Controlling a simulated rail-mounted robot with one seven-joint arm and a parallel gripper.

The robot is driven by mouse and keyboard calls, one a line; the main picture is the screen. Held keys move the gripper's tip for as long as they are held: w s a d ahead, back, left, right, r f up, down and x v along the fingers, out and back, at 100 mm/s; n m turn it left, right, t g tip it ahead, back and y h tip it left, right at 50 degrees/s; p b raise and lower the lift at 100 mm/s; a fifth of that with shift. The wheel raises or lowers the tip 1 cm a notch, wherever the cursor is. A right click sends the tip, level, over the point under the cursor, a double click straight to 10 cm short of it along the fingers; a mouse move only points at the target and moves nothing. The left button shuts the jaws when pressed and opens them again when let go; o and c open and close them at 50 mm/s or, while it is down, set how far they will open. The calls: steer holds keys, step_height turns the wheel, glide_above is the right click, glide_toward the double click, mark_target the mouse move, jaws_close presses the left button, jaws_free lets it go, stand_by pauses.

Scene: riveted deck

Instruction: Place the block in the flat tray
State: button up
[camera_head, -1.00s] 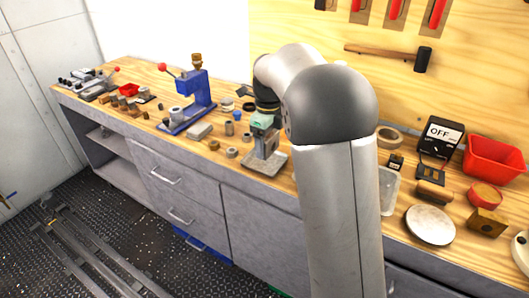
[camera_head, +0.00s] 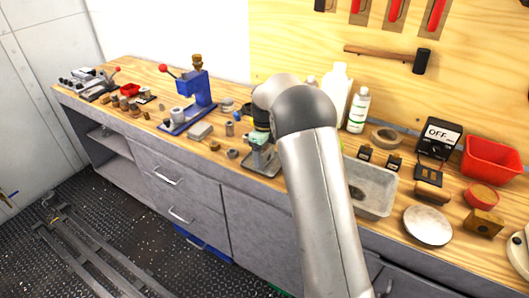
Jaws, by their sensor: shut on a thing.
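My gripper (camera_head: 262,155) points down low over the flat tray (camera_head: 268,174), a small grey plate near the bench's front edge. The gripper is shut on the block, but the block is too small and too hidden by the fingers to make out. I cannot tell whether the block touches the tray. My arm covers the tray's right side.
A deeper grey bin (camera_head: 378,203) stands right of my arm, with white bottles (camera_head: 357,110) behind. A blue press (camera_head: 190,103), a grey box (camera_head: 200,131) and several small cylinders stand to the left. A white disc (camera_head: 428,226) and red bin (camera_head: 494,158) are at right.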

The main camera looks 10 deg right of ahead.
steer(key=o, duration=1)
steer(key=shift+f, duration=0.1)
step_height(320, 180, up, 12)
steer(key=shift+f, duration=0.2)
steer(key=s+r+n, duration=0.3)
steer(key=s+n, duration=1)
steer(key=s, duration=0.5)
steer(key=s+f+n, duration=0.3)
steer(key=s+n, duration=0.4)
steer(key=s, duration=0.4)
steer(key=s+a+f+n, duration=0.1)
steer(key=s+f+n, duration=0.3)
steer(key=s, duration=0.6)
steer(key=n, duration=0.2)
steer(key=shift+s+n, duration=0.35)
steer(key=shift+n, duration=0.05)
